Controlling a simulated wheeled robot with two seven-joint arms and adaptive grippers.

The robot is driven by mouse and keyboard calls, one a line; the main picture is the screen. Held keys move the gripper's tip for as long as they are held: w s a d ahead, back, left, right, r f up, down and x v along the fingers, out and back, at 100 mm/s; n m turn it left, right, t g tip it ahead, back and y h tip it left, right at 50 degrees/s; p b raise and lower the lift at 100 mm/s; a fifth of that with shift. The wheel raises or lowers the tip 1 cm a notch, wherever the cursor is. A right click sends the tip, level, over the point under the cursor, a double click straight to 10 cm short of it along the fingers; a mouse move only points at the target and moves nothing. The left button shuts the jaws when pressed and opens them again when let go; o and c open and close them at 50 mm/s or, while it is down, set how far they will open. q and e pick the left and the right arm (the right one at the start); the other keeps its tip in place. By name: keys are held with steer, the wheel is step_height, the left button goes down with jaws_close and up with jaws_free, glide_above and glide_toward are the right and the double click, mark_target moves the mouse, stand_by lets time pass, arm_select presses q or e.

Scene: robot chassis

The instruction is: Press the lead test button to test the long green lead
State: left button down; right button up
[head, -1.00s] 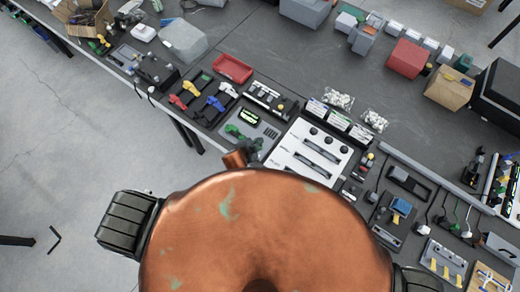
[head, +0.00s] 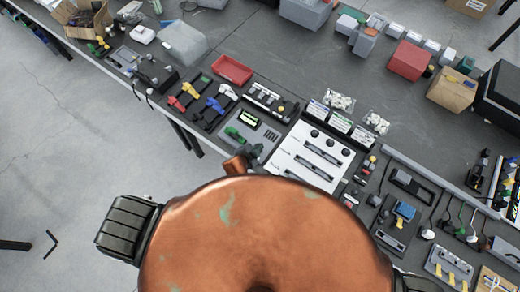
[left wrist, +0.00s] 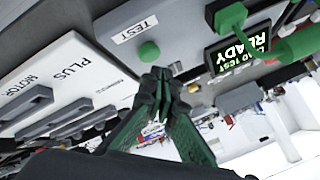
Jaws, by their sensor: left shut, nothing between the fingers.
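The lead tester (head: 270,137) is a grey panel on the bench. In the left wrist view its lit display (left wrist: 238,50) reads "READY" in green, partly covered by the green lead (left wrist: 300,45). Green of the lead also shows in the head view (head: 234,133). The round green test button (left wrist: 148,52) sits beside a white "TEST" label (left wrist: 135,28). My left gripper (left wrist: 158,76) is shut and empty, its fingertips right by the button; I cannot tell whether they touch it. In the head view the gripper (head: 250,150) hides the button. My right gripper is out of view.
A white panel (head: 290,165) with dark handles and knobs adjoins the tester. Trays with red, yellow and blue clips (head: 215,103) and a red bin (head: 232,70) lie to the left and behind. My copper-coloured body part covers the bottom middle.

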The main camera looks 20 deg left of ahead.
arm_select(q)
steer(key=shift+f, duration=0.15)
stand_by(0.7)
steer(key=shift+f, duration=0.25)
steer(key=shift+f+b, duration=0.3)
steer(key=shift+f, duration=0.2)
stand_by(0.6)
stand_by(0.4)
steer(key=shift+r+p, duration=0.9)
steer(key=shift+p, duration=0.15)
step_height(320, 180, up, 5)
steer(key=p, duration=0.5)
